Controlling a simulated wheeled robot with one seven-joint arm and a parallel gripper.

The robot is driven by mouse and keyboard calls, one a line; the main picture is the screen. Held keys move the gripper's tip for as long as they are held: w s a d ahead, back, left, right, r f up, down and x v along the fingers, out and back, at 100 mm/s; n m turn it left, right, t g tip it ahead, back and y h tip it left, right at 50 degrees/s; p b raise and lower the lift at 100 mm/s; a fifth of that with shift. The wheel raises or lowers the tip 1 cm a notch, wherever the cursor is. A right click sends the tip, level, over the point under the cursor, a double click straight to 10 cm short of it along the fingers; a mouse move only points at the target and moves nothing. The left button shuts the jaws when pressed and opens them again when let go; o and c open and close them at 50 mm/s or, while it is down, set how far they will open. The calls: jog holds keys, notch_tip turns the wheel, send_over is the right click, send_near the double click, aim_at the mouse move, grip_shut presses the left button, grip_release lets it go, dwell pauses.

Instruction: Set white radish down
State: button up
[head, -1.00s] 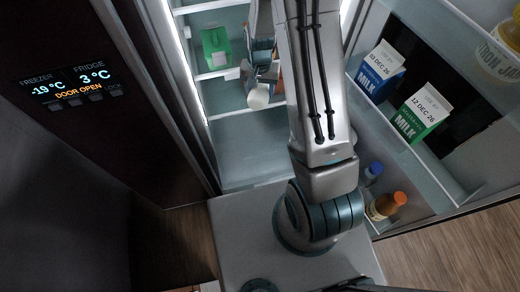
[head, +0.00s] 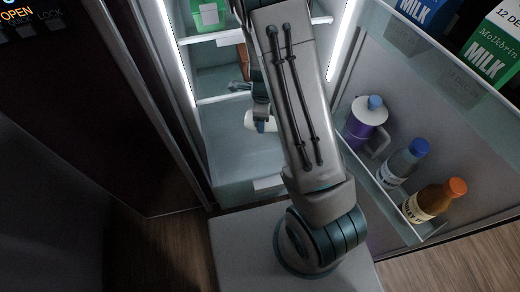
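The white radish (head: 249,120) shows as a pale, rounded piece inside the open fridge, left of my arm link. Its right part is partly hidden by my gripper and arm. My gripper (head: 261,118) hangs in the lower fridge compartment, with a dark finger across the radish. It appears shut on the radish, though the far finger is hidden. I cannot tell whether the radish touches a surface below. The lower fridge compartment (head: 228,160) has a bare pale surface around and below it.
A green carton (head: 208,14) stands on an upper shelf (head: 205,39). The open door at right holds a purple-and-white jug (head: 364,125), a blue-capped bottle (head: 404,163), an orange-capped bottle (head: 430,201) and milk cartons (head: 497,50). The fridge's left wall edge is close to my arm.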

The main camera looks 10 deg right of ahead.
jog(key=f+m+b, duration=0.3)
jog(key=f+b, duration=0.2)
jog(key=f, duration=0.2)
jog(key=f+m+b, duration=0.3)
jog(key=f+b, duration=0.3)
jog(key=f, duration=0.2)
jog(key=s+f+m+b, duration=0.1)
jog(key=f+m+b, duration=0.2)
jog(key=f+b, duration=0.2)
notch_tip(320, 180, down, 3)
jog(key=shift+d+f+m, duration=0.1)
jog(key=shift+m, duration=0.2)
